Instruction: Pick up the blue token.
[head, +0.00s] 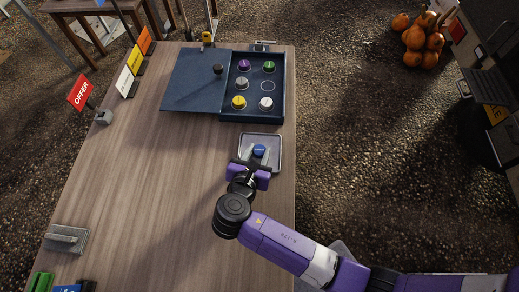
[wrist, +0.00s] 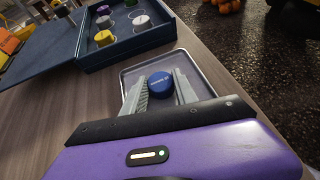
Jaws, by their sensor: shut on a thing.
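The blue token (head: 259,150) is a small round disc with pale lettering on top. It is at the small grey tray (head: 275,139) on the table. My gripper (head: 258,155) reaches over the tray from its near side, with its two grey fingers on either side of the token. In the wrist view the blue token (wrist: 160,84) sits between the fingertips of my gripper (wrist: 161,86), and the tray (wrist: 192,62) lies around and below. My gripper is shut on the token. Whether the token touches the tray floor cannot be told.
A dark blue box (head: 281,90) with purple, green, grey, yellow and white tokens and one empty ring stands beyond the tray. Its lid (head: 195,85) lies to the left. Signs (head: 80,92) line the table's left edge. The wooden table (head: 150,170) is clear at centre left.

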